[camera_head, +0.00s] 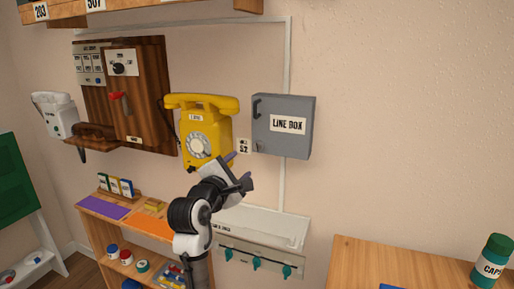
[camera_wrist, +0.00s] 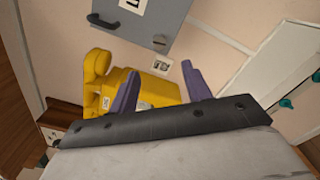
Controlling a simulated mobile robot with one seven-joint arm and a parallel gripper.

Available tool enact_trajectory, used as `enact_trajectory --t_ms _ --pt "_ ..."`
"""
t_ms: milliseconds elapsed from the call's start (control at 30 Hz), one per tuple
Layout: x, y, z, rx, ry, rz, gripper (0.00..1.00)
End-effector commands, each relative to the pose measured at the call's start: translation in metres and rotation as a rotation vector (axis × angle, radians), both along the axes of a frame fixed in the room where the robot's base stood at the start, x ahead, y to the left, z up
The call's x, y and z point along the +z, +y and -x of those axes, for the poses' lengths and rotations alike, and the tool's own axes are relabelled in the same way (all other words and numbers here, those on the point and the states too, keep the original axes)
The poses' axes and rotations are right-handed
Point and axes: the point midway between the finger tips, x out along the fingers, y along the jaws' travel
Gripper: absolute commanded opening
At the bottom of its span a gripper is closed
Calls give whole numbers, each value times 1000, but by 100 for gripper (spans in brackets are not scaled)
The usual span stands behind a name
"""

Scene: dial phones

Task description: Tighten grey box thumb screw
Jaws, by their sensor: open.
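The grey box (camera_head: 270,110), labelled LINE BOX, is mounted on the wall right of the yellow phone. It has a dark handle at its upper left. A small round knob, which looks like the thumb screw (camera_head: 260,146), sits at the lower left of its door. In the wrist view the box (camera_wrist: 150,20) is at the top, and the thumb screw (camera_wrist: 160,42) is near its lower edge, beyond the fingertips. My gripper (camera_head: 242,168) is below the box, in front of the yellow phone's lower right. In the wrist view its purple fingers (camera_wrist: 160,70) are apart with nothing between them.
A white tray with teal hooks (camera_head: 258,228) is below. A wooden table (camera_head: 370,265) with a green jar (camera_head: 492,260) is at right. The wall right of the box is clear.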

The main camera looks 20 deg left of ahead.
Motion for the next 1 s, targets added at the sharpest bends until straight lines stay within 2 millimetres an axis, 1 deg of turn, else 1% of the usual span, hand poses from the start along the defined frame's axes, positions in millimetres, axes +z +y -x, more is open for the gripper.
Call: enact_trajectory --t_ms 167,400,600,700,800,1000 --pt "2 -1 -24 0 1 -1 48" --pt "4 -3 -76 1 1 -2 48" --pt "3 -3 -112 3 -1 -3 48" --pt "3 -4 -124 3 -2 -4 48" --pt "2 -4 -131 3 -2 -3 48" --pt "1 -4 -134 3 -3 -4 48"
